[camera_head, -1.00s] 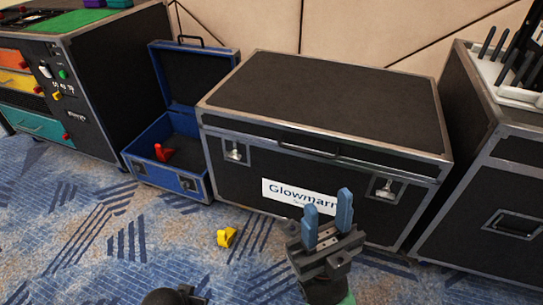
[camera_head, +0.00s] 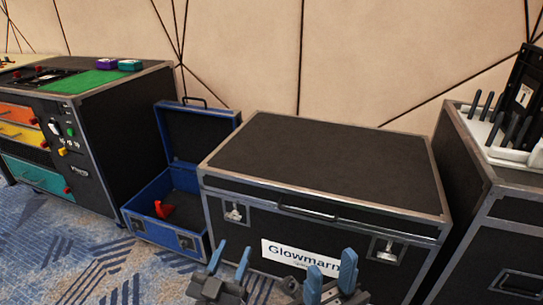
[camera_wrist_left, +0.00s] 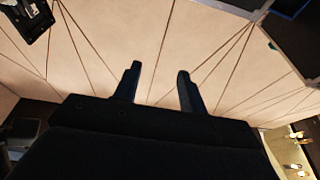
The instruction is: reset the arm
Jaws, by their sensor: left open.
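My left gripper (camera_head: 230,258) is at the bottom centre of the head view, in front of the large black case. Its two blue fingers are apart with nothing between them. The left wrist view also shows its dark fingers (camera_wrist_left: 157,85) apart and empty, with the panelled wall beyond. My right gripper (camera_head: 331,271) is to the right of the left one, in front of the case's label. Its blue fingers are apart and nothing shows between them. Both arms are mostly below the picture.
The black Glowmarr case (camera_head: 325,165) stands close in front. An open blue case (camera_head: 150,190) holding a red object (camera_head: 164,209) is left of it. A drawer cabinet (camera_head: 110,140) is at far left, and another black case (camera_head: 480,220) with a white tray (camera_head: 495,140) is at right.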

